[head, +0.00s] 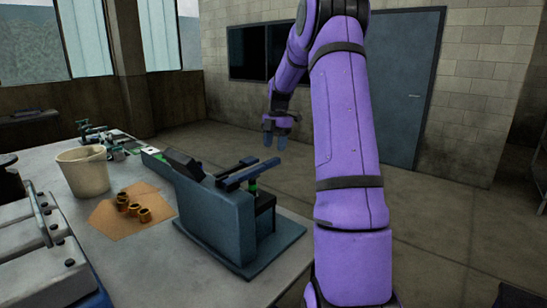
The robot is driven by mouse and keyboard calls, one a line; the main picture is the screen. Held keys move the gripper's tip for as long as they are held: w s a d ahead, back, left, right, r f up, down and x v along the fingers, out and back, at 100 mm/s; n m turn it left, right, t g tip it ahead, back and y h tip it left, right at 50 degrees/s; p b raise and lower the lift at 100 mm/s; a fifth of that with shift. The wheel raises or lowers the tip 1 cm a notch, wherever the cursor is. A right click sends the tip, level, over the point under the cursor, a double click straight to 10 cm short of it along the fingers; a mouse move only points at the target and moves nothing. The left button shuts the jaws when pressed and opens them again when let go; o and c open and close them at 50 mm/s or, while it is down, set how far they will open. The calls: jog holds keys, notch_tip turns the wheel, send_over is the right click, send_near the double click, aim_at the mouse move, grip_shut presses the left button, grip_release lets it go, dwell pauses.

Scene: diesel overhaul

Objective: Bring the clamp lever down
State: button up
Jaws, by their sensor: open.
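A blue-grey clamp fixture (212,215) stands on the table near its right edge. A dark blue bar, which looks like the clamp lever (252,174), lies over the fixture's top right, tilted slightly up toward the right. A green and black post (252,188) shows below it. My gripper (275,141) is open and empty, pointing down. In the picture it appears just above the bar's right end; there is a visible gap, but I cannot tell the distance in depth.
Several brass bushings (145,215) lie on brown paper (105,220) left of the fixture. A beige bucket (82,174) stands behind them. A grey engine cover (40,250) fills the front left. Open floor (430,240) lies right of the table.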

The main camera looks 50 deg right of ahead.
jog(key=shift+d+r, duration=0.2)
jog(key=shift+r, duration=1.3)
